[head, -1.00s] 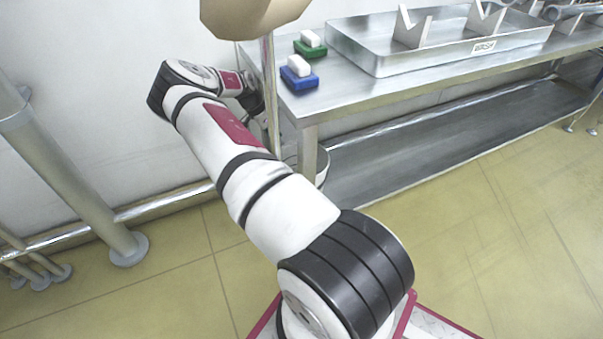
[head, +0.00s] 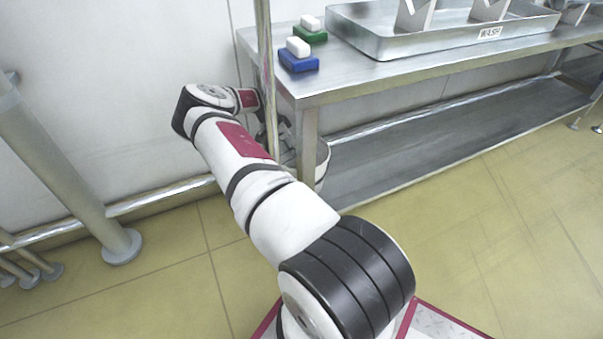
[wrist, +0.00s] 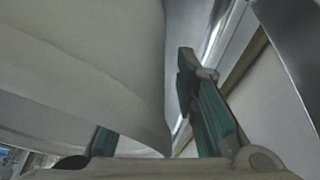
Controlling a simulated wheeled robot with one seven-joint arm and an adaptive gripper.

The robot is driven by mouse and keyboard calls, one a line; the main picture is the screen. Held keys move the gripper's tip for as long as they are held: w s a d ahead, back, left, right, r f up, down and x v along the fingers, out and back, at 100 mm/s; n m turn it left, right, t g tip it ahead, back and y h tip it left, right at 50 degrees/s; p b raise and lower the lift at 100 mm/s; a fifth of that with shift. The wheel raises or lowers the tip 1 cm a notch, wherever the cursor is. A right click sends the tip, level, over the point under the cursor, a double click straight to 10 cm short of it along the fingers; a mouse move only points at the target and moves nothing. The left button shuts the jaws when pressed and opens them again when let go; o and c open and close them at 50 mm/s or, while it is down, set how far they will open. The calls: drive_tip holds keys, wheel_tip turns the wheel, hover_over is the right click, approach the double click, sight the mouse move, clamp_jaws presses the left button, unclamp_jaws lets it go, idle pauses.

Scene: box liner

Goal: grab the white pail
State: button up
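The white pail (head: 322,163) stands partly hidden behind the near leg of the steel table in the head view. In the wrist view the pail (wrist: 85,75) is very close and fills the left side. My gripper (wrist: 155,85) has its fingers apart. Its right green finger stands to the right of the pail's wall, with a narrow gap showing. Its left finger shows only near its base; the pail hides the rest. In the head view my gripper (head: 280,130) is small and partly covered by a thin upright post and the table leg.
The steel table (head: 375,75) carries a blue brush (head: 299,61), a green brush (head: 310,34) and a metal tray (head: 400,45). Its lower shelf (head: 440,135) lies right of the pail. Pipes (head: 60,170) stand at left. The front floor is clear.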

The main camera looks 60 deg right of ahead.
clamp_jaws()
drive_tip(key=shift+r, duration=0.1)
